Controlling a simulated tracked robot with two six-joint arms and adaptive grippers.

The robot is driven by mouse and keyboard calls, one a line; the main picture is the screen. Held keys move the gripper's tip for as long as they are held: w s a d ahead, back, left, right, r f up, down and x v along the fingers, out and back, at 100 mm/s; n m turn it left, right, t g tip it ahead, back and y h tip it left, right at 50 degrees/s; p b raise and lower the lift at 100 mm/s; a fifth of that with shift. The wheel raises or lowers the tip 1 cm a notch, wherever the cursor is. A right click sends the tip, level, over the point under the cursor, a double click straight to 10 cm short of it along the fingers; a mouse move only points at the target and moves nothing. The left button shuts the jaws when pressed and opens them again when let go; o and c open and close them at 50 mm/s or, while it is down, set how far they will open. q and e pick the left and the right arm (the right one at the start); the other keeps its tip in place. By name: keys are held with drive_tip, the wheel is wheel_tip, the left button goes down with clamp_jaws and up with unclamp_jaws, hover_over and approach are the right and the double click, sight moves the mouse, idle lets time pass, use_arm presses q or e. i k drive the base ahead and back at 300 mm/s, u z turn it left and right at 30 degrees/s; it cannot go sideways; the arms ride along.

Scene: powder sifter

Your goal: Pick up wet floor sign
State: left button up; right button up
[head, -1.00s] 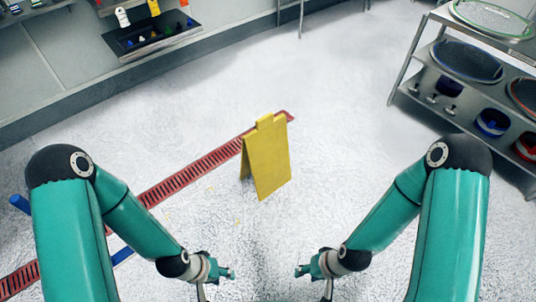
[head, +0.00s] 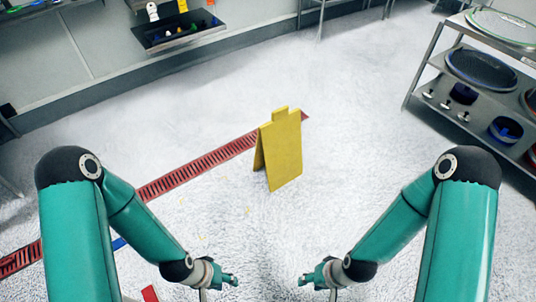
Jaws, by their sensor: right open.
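The wet floor sign (head: 281,150) is a yellow folding A-frame with a small tab on top. It stands upright on the floor near the middle of the head view, partly in front of the red drain strip. My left gripper (head: 228,281) is low in the view, left of and nearer than the sign. I cannot tell whether its fingers are open or shut. My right gripper (head: 308,280) is low in the view, nearer than the sign, and open. Both are apart from the sign.
A red drain grate (head: 196,172) runs diagonally across the floor. A metal shelf rack (head: 432,60) with sieves and pots stands at the right. A dark tray (head: 180,32) is on the far wall.

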sight(278, 146)
drive_tip(key=z, duration=0.3)
drive_tip(key=i, duration=0.35)
drive_tip(key=u, duration=0.35)
drive_tip(key=k, duration=0.5)
drive_tip(key=z, duration=0.35)
drive_tip(key=i, duration=1.95)
drive_tip(key=z, duration=0.45)
drive_tip(key=i, duration=0.45)
drive_tip(key=z, duration=0.15)
